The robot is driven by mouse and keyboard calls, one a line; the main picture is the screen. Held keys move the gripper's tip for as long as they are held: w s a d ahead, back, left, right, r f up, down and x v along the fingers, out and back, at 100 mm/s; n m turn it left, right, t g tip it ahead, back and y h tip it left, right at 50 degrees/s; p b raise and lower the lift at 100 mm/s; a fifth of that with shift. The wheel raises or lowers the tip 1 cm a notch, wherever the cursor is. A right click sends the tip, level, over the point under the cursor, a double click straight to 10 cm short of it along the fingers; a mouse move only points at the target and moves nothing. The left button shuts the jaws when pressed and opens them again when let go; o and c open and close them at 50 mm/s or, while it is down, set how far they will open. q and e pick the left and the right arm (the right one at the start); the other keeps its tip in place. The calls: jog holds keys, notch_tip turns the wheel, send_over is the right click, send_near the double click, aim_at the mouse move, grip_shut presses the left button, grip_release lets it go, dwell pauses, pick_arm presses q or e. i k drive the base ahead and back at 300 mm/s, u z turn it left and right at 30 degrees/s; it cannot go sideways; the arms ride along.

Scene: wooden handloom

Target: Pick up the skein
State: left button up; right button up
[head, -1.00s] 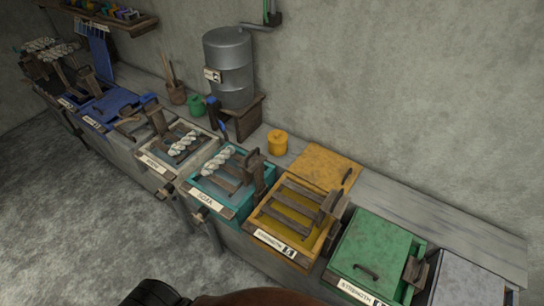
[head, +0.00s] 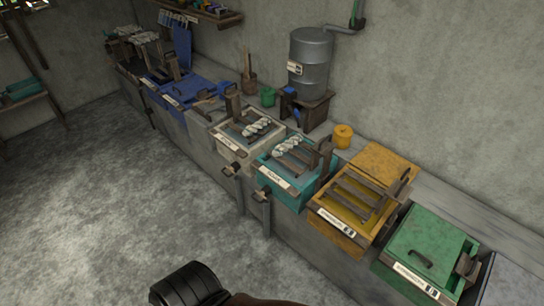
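White twisted skeins show in several places. One skein (head: 288,146) lies across the wooden bars of the teal box (head: 291,202). More white skein (head: 256,127) lies on the cream box (head: 228,144) to its left. Further white skeins (head: 128,31) hang over the dark box at the far left end of the bench. I cannot tell which skein is meant. A black and brown part of my own arm shows at the bottom edge, well apart from the boxes. No gripper fingertips are in view.
A long grey bench (head: 500,237) carries the row of boxes, including a yellow box (head: 352,211), a closed green box (head: 433,244) and blue ones (head: 190,90). A metal drum (head: 310,62) stands behind. The concrete floor (head: 100,215) in front is clear.

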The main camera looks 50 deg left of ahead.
aim_at(278, 151)
jog(key=k, duration=0.3)
jog(key=u, duration=1.85)
jog(key=i, duration=0.35)
jog(key=z, duration=0.1)
